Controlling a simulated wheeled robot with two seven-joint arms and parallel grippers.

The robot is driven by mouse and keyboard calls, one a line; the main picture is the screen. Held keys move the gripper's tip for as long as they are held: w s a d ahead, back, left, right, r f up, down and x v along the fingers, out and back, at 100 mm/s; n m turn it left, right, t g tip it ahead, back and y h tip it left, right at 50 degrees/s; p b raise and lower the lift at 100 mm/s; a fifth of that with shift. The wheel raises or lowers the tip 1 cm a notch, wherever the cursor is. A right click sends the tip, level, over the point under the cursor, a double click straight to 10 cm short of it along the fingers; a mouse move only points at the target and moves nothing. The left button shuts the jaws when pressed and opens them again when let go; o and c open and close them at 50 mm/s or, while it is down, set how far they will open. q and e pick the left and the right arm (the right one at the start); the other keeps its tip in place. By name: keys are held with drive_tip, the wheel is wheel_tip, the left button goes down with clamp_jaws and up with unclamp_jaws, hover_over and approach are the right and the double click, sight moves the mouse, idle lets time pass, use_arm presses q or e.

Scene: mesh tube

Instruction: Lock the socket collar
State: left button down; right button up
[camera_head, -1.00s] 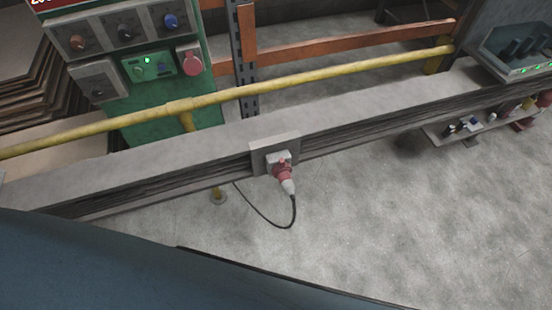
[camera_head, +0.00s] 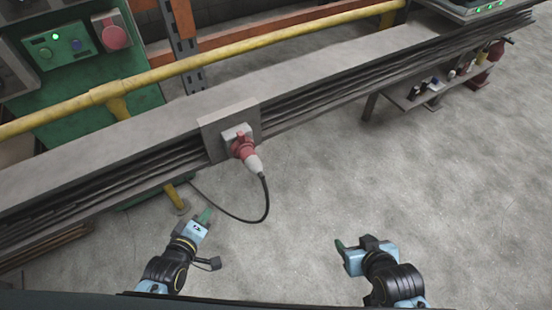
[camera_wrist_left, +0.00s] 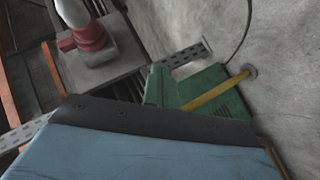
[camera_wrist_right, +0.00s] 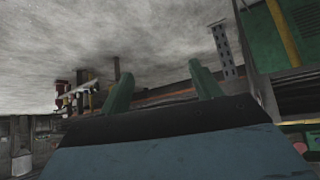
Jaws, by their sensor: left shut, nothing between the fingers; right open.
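A red socket collar (camera_head: 242,147) sits around the joint of a socket on a grey plate (camera_head: 212,137) on the wall trunking. A white plug end (camera_head: 254,164) sticks out of it with a black cable hanging down. The collar also shows in the left wrist view (camera_wrist_left: 90,38), at the upper left. My left gripper (camera_head: 204,215) has green fingers, is shut and empty, and is below and left of the plug, apart from it. My right gripper (camera_head: 341,244) is open and empty, lower right of the plug; its spread green fingers show in the right wrist view (camera_wrist_right: 163,88).
The grey trunking (camera_head: 105,150) runs across the picture. A yellow pipe (camera_head: 220,60) runs behind it, with a green control panel (camera_head: 70,55) at the upper left. A low shelf (camera_head: 430,92) with small items is at the upper right. The concrete floor is clear.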

sight(241, 137)
use_arm(q)
drive_tip(key=w+r+n+t+b, duration=0.2)
drive_tip(key=r+b, duration=0.1)
drive_tip(key=r, duration=0.2)
drive_tip(key=w+d+r+n+t+h+b, duration=0.1)
drive_tip(key=r+n+t+b, duration=0.2)
drive_tip(key=r, duration=0.3)
drive_tip(key=shift+w+r, duration=0.2)
drive_tip(key=shift+w, duration=0.15)
use_arm(e)
wheel_tip(241, 137, up, 11)
drive_tip(key=t, duration=0.3)
drive_tip(key=shift+w+a+y, duration=0.25)
drive_tip(key=shift+w+y, duration=0.05)
drive_tip(key=shift+w, duration=0.1)
use_arm(q)
drive_tip(key=shift+w+b, duration=0.1)
drive_tip(key=shift+b, duration=0.2)
use_arm(e)
drive_tip(key=shift+w+r, duration=0.1)
drive_tip(key=shift+r, duration=0.05)
